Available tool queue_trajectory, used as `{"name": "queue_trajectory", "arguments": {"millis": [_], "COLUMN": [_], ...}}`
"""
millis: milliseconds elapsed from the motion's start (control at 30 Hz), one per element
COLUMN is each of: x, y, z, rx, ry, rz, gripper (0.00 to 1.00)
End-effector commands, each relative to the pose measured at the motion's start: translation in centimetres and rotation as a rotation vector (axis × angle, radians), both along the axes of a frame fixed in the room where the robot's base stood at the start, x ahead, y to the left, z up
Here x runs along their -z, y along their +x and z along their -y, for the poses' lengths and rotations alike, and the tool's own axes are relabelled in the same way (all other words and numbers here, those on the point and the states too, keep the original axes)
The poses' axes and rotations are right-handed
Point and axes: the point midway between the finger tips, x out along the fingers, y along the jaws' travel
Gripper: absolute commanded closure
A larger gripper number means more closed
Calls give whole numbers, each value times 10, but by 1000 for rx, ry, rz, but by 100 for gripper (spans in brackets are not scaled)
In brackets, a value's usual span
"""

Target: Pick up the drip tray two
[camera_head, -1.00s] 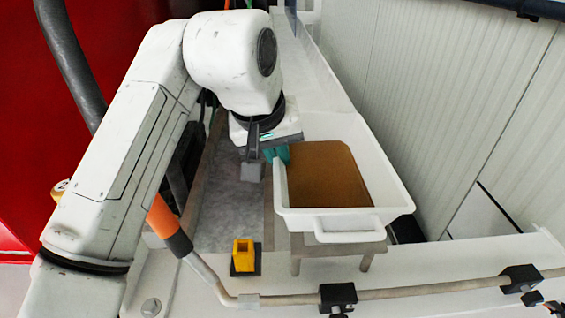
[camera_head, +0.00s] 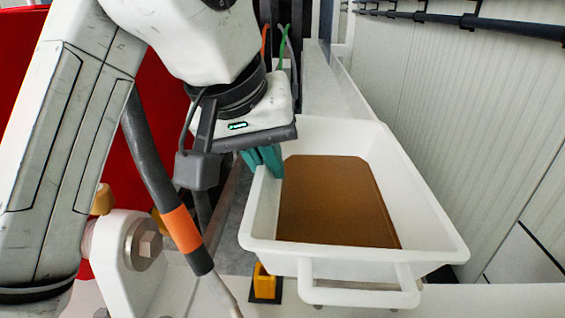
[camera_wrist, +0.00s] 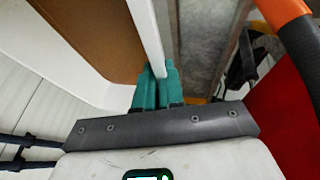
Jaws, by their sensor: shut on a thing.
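The drip tray (camera_head: 425,215) is a white rectangular tray with a brown bottom and a handle at its near end. It fills the middle right of the head view. My gripper (camera_head: 264,170) has teal fingers, shut on the tray's left wall. In the wrist view the white wall of the tray (camera_wrist: 147,35) runs down between the teal fingers of my gripper (camera_wrist: 157,75). The tray looks raised above the ledge, closer to the head camera. Its underside is hidden.
A small yellow block on a dark base (camera_head: 265,284) sits below the tray's near left corner. A ribbed white wall (camera_head: 440,90) stands on the right with dark pipes along it. A grey pipe with an orange band (camera_head: 180,228) and a red panel (camera_head: 135,170) are at the left.

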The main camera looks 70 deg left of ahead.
Motion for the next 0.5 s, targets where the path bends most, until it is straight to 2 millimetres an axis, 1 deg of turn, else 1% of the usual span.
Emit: {"name": "queue_trajectory", "arguments": {"millis": [200,500], "x": [-8,-13], "y": [-14,-24], "z": [7,13], "rx": [-1,0], "ry": [4,2], "rz": [-1,1], "gripper": [100,100]}}
